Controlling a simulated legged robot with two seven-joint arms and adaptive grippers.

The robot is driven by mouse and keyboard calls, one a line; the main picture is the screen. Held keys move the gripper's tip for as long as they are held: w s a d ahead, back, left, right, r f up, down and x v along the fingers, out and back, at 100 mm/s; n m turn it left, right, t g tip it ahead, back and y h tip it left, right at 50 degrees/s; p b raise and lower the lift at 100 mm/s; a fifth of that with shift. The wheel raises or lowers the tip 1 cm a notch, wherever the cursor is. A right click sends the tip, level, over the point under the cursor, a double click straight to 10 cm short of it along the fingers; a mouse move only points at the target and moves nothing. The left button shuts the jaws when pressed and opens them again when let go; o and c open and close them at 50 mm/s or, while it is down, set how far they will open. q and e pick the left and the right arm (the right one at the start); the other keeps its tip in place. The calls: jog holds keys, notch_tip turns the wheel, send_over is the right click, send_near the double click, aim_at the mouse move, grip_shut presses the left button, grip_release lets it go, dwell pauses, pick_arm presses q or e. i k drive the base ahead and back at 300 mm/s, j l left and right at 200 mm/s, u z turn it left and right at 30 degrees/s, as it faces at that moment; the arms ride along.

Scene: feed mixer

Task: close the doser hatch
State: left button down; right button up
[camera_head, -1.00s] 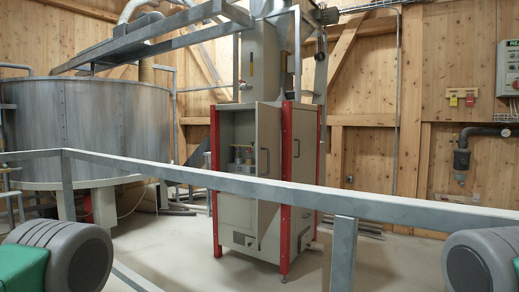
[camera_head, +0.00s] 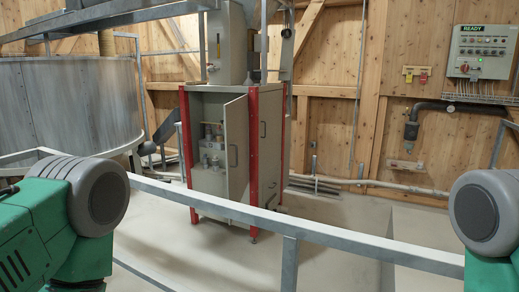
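The doser is a beige-grey cabinet with red corner posts (camera_head: 253,160) in the middle of the head view, beyond a railing. Its hatch (camera_head: 236,150) is a tall grey door with a dark handle, and it stands open, swung out toward me. Through the opening at its left, small fittings (camera_head: 210,138) show inside the cabinet. My left and right arms show at the lower left and right edges as green links with grey round joints. Neither gripper is in view, and nothing of mine touches the hatch.
A grey metal railing (camera_head: 330,243) runs across between me and the doser. A large round metal tank (camera_head: 70,105) stands at the left. A control panel reading READY (camera_head: 482,51) hangs on the wooden wall at the right. The floor around the doser's front looks clear.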

aim_at(236, 112)
jog(key=i+j+z, duration=0.15)
jog(key=z, duration=0.3)
jog(key=i+j+z, duration=0.15)
jog(key=j+z, duration=0.5)
jog(key=z, duration=0.2)
jog(key=i, duration=0.05)
